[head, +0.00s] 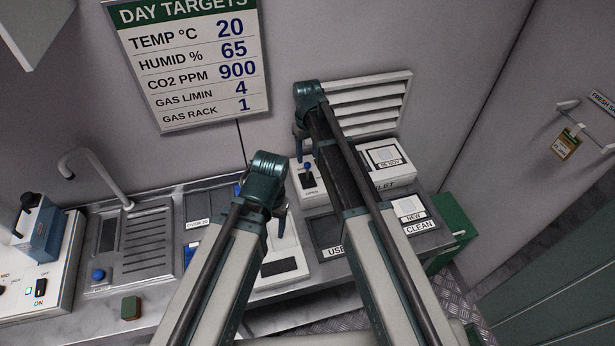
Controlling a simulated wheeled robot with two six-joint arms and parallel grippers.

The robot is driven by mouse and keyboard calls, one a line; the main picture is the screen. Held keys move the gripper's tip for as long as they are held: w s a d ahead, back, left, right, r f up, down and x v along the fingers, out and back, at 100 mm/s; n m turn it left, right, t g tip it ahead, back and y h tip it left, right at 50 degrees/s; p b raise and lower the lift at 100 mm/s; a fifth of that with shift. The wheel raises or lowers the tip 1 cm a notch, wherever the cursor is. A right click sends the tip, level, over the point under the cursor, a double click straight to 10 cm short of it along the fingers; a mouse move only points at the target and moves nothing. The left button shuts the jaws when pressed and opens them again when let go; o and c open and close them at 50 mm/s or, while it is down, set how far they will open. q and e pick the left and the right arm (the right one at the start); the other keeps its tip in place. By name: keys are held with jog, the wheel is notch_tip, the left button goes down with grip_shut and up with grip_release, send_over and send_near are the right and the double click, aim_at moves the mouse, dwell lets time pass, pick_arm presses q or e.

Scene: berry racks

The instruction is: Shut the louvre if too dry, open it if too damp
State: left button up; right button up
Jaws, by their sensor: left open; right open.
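The white slatted louvre (372,100) is on the back wall, partly behind my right arm. I cannot tell for sure how far its slats are turned. The targets board (190,65) gives HUMID % 65. No current humidity reading is legible. My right gripper (299,143) is open in front of the wall at the louvre's left edge. My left gripper (281,204) is open above the bench, left of the lever box. Both look empty, fingers partly hidden.
A sink with a tap (100,175) and a switch panel (40,275) are at left. A sponge (131,308) lies at the bench front. A white box (388,163), a CLEAN tray (411,213) and a green bin (452,225) are at right. A tagged handle (567,142) is on the right wall.

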aim_at(308, 166)
pick_arm(q)
notch_tip(308, 166, down, 8)
jog(key=b, duration=0.7)
jog(key=shift+f, duration=0.15)
pick_arm(e)
notch_tip(308, 166, down, 8)
jog(key=shift+f, duration=0.15)
grip_shut()
dwell(0.4)
